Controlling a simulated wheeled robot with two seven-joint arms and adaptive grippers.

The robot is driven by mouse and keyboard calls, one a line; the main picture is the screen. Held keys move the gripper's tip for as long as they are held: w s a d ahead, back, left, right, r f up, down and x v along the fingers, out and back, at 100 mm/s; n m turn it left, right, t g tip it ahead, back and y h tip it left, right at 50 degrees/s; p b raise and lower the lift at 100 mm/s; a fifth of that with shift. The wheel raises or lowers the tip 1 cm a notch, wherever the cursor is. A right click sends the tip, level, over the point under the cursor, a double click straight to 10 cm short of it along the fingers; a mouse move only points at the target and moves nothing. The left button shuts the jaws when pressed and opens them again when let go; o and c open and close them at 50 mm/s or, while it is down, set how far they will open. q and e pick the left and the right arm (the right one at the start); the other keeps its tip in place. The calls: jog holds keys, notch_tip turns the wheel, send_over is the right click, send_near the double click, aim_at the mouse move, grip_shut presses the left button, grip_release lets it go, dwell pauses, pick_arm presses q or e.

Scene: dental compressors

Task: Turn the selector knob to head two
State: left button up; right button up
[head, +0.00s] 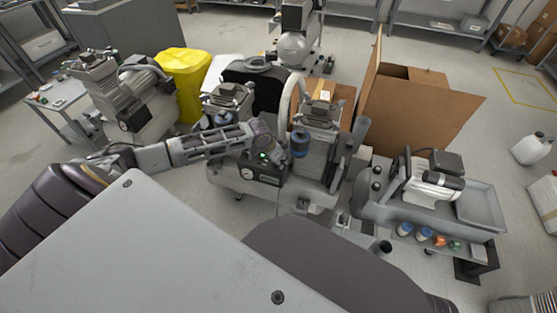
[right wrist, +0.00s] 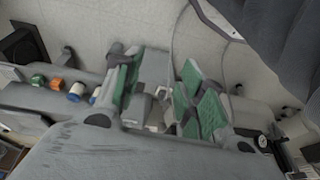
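The twin-head compressor (head: 226,172) stands in the middle of the head view. Its dark front panel (head: 262,170) carries a gauge and a small lit green light. I cannot pick out the selector knob clearly; my left arm covers part of the area above the panel. My left gripper (head: 262,132) reaches in from the left to just above the panel, in front of the compressor heads. Whether its fingers are open or touching anything is too small to tell. My right gripper (right wrist: 158,98) shows green finger pads spread apart in the right wrist view, with nothing held between them.
A bench (head: 374,215) with a white motor unit and several coloured-cap bottles stands to the right. Behind are an open cardboard box (head: 425,110) and a yellow bag (head: 184,75). Another compressor (head: 128,100) stands on a cart at left.

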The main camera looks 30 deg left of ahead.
pick_arm(q)
jog(key=shift+c, duration=0.5)
grip_shut()
pick_arm(e)
jog(key=shift+w+r, duration=0.1)
jog(key=shift+w, duration=0.2)
